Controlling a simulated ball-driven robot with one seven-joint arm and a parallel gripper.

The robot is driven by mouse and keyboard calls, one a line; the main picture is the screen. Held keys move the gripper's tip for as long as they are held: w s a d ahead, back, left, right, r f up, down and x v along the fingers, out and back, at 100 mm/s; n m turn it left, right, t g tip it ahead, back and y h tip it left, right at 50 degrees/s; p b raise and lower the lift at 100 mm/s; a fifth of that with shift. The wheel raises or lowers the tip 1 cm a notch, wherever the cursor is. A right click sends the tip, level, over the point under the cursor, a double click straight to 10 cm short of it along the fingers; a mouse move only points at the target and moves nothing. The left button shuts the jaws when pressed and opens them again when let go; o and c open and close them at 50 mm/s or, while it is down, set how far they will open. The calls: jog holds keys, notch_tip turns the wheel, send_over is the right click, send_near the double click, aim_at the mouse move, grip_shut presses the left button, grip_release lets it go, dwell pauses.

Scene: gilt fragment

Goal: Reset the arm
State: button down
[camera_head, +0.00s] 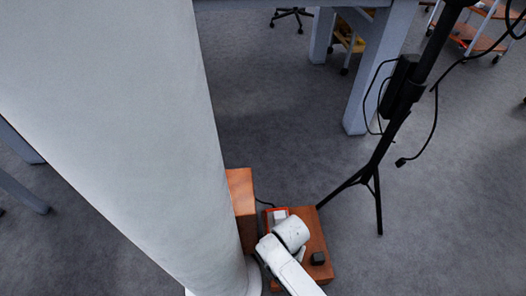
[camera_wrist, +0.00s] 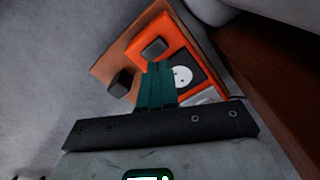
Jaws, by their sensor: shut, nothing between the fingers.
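My gripper (camera_wrist: 159,68) shows in the wrist view with its two teal fingers together and nothing between them. The fingertips point toward an orange panel (camera_wrist: 133,50) with a white round part and dark blocks, and they overlap it in the picture. I cannot tell whether they touch it. In the head view, part of my white arm (camera_head: 288,258) is low in the middle, in front of the brown board (camera_head: 318,240). The gripper itself cannot be made out there.
A black stand (camera_head: 378,152) with hanging cables rises just right of the board. A brown box (camera_head: 242,200) is close on the left. A grey table leg (camera_head: 380,75) stands farther back. The grey floor is open at the right. A large pale shape blocks the left view.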

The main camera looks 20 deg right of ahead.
jog(key=s+d+r+n+t, duration=0.1)
jog(key=s+d+r+n, duration=0.35)
jog(key=s+r, duration=0.4)
jog(key=s+d+r+n, duration=0.45)
jog(key=s+r, duration=0.35)
jog(key=r, duration=0.2)
notch_tip(320, 180, up, 29)
jog(key=a+p, duration=0.1)
jog(key=p, duration=2.8)
jog(key=shift+a, duration=0.1)
